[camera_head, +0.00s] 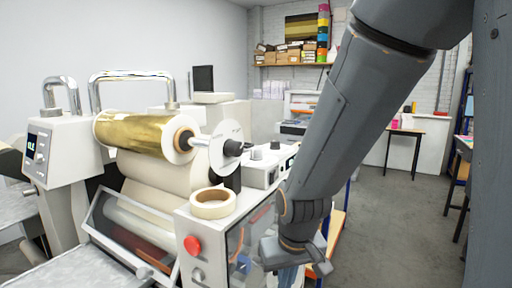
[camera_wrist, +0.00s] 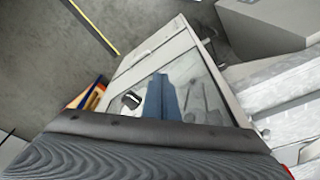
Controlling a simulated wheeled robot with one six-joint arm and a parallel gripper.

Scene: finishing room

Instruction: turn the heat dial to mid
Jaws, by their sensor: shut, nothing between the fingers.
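The laminating machine has a left control box (camera_head: 48,150) with a small lit display and a round knob (camera_head: 39,157) below it. Another pale knob (camera_head: 197,275) sits on the front end panel under a red button (camera_head: 192,244). I cannot read which knob is the heat dial. My gripper (camera_head: 295,258) is shut and empty, low in front of the machine's glazed right side, to the right of the red button and apart from both knobs.
A gold foil roll (camera_head: 135,132) spans the machine's top. A tape roll (camera_head: 212,203) lies on its right end. A white unit with small knobs (camera_head: 262,170) stands behind. Open grey floor (camera_head: 405,205) lies to the right, with a small table (camera_head: 405,131) farther back.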

